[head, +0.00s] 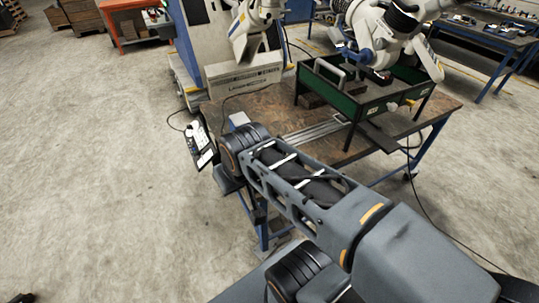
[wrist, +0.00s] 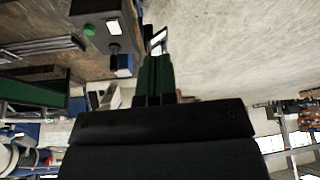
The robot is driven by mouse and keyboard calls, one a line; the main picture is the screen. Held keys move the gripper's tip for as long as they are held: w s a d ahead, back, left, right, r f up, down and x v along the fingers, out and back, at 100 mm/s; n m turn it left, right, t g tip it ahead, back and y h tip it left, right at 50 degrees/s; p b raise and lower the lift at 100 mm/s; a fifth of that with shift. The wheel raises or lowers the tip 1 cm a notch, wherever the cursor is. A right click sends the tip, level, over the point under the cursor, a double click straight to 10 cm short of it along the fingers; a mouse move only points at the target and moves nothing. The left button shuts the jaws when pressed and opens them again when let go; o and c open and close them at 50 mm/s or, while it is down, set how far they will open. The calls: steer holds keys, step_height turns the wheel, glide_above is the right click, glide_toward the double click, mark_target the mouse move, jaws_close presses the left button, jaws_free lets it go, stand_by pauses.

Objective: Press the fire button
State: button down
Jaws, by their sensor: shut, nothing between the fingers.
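In the wrist view, my gripper (wrist: 153,60) has its two dark green fingers together, with nothing between them. A dark grey box (wrist: 98,8) sits at the edge of the brown table, up and left of the fingertips. A round green button (wrist: 89,30) shows on it, beside a pale square (wrist: 113,27). No label is readable, so I cannot tell whether this is the fire button. The fingertips appear apart from the button. In the head view my arm hides the gripper and this button.
The brown table (head: 270,107) carries a green-sided tray (head: 345,104), metal rails and a pale box (head: 238,119). A control pendant (head: 201,143) hangs at its left edge. White robot arms (head: 385,30) stand behind.

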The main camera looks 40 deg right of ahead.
steer(key=w+d+f+b, duration=0.2)
steer(key=w+d, duration=0.2)
steer(key=d, duration=0.3)
steer(key=w+d+f+m+g+b, duration=0.1)
steer(key=w+d+f+b, duration=0.2)
steer(key=w+d, duration=0.2)
steer(key=w+d+f+b, duration=0.2)
steer(key=w+d, duration=0.3)
steer(key=d, duration=0.6)
steer(key=shift+w+f+m+b, duration=0.15)
steer(key=shift+w+m+b, duration=0.1)
steer(key=shift+m+b, duration=0.1)
steer(key=shift+d+f, duration=0.1)
steer(key=x, duration=0.7)
steer(key=p+x, duration=0.1)
steer(key=x, duration=0.3)
steer(key=shift+s+d+f, duration=0.15)
steer(key=shift+s+f, duration=0.15)
steer(key=shift+f, duration=1.15)
steer(key=shift+f, duration=0.1)
